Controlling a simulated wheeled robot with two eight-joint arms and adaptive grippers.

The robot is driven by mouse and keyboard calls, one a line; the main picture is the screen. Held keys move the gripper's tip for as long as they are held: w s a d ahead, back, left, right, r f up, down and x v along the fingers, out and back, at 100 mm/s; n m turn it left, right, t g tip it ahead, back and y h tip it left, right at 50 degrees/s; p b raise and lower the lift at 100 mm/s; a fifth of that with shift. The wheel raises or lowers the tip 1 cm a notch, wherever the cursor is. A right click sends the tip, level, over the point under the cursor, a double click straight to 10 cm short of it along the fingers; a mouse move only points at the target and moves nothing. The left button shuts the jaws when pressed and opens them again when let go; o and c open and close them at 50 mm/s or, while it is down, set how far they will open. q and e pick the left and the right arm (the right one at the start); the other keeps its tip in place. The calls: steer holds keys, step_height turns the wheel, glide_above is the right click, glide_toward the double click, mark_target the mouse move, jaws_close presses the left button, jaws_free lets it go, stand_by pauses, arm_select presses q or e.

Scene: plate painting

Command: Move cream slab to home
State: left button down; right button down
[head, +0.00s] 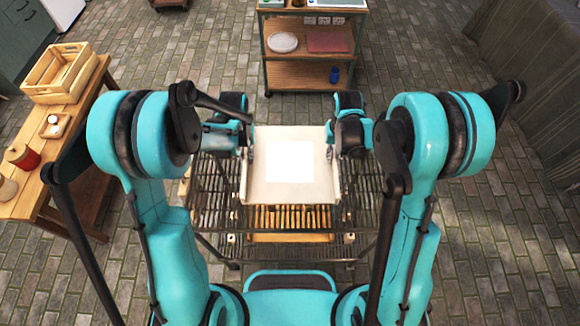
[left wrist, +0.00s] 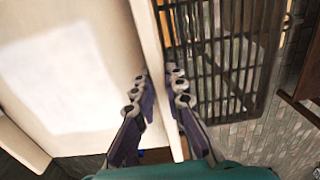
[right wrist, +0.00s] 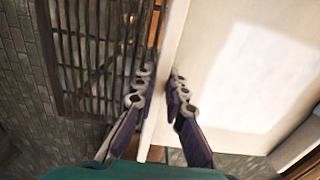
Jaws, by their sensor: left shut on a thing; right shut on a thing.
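The cream slab (head: 260,186) is a pale board with a raised edge and a bright white square in its middle. In the head view it is in front of me, over the dark wire rack. My left gripper (head: 248,145) is shut on its left edge, and my right gripper (head: 332,145) is shut on its right edge. In the left wrist view the fingers (left wrist: 160,95) pinch the slab's side wall (left wrist: 148,40). In the right wrist view the fingers (right wrist: 160,92) pinch the opposite wall (right wrist: 172,40). Whether the slab touches the rack is hidden.
The dark wire rack (head: 215,205) has slatted wood (head: 290,218) on a lower level. A wooden table (head: 30,190) with a crate (head: 60,73) stands at the left. A shelf cart (head: 315,75) stands beyond the slab. The paved floor at the right is clear.

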arm_select(q)
steer(key=shift+f+b, duration=0.4)
steer(key=shift+f, duration=0.15)
arm_select(e)
steer(key=shift+f, duration=0.55)
arm_select(q)
steer(key=c, duration=1.6)
jaws_free()
arm_select(e)
steer(key=c, duration=1.6)
jaws_free()
arm_select(q)
steer(key=shift+s+r, duration=0.1)
arm_select(e)
steer(key=shift+s+r, duration=0.1)
arm_select(q)
step_height(320, 180, up, 11)
steer(key=shift+f, duration=0.1)
arm_select(e)
steer(key=shift+r, duration=0.1)
arm_select(q)
steer(key=shift+r, duration=0.55)
arm_select(e)
step_height(320, 180, up, 12)
steer(key=shift+f, duration=0.1)
